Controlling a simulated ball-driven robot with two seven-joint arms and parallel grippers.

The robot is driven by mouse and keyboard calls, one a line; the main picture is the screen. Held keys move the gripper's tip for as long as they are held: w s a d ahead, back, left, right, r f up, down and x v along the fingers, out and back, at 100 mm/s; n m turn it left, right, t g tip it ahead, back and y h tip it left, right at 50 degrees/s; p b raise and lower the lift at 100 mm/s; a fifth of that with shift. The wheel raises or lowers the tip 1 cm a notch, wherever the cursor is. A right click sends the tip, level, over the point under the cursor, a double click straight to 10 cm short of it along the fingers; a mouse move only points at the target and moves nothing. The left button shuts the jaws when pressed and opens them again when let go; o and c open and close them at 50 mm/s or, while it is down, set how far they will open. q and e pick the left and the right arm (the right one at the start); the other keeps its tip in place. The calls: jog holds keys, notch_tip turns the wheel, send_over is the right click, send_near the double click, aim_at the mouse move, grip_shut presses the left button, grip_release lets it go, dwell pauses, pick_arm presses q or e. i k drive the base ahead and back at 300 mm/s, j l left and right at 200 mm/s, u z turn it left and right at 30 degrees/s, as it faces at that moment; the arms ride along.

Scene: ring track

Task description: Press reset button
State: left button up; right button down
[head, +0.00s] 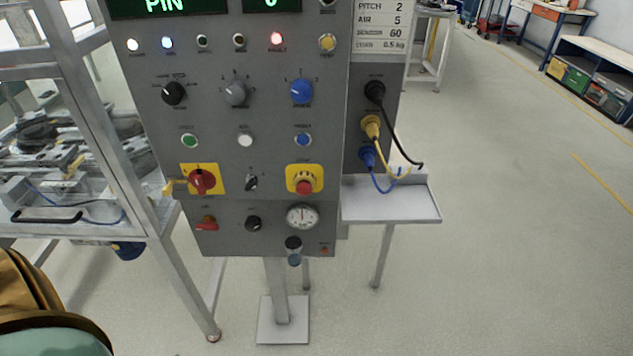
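A grey control panel (272,120) stands upright on a post in front of me. A row across its middle holds a green button (189,140), a white button (245,140) and a blue button (302,139). Their small labels are too blurred to read, so I cannot tell for sure which one is the reset button. A red mushroom button (304,187) on a yellow plate sits lower right on the panel. Neither of my grippers shows in the head view.
Knobs and a red rotary switch (201,181) surround the buttons. Plugs with cables (370,127) stick out at right above a small shelf (415,206). A framed machine enclosure (110,150) stands close on the left. The floor at right is open.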

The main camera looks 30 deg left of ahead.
aim_at(302, 140)
jog(key=u, duration=1.4)
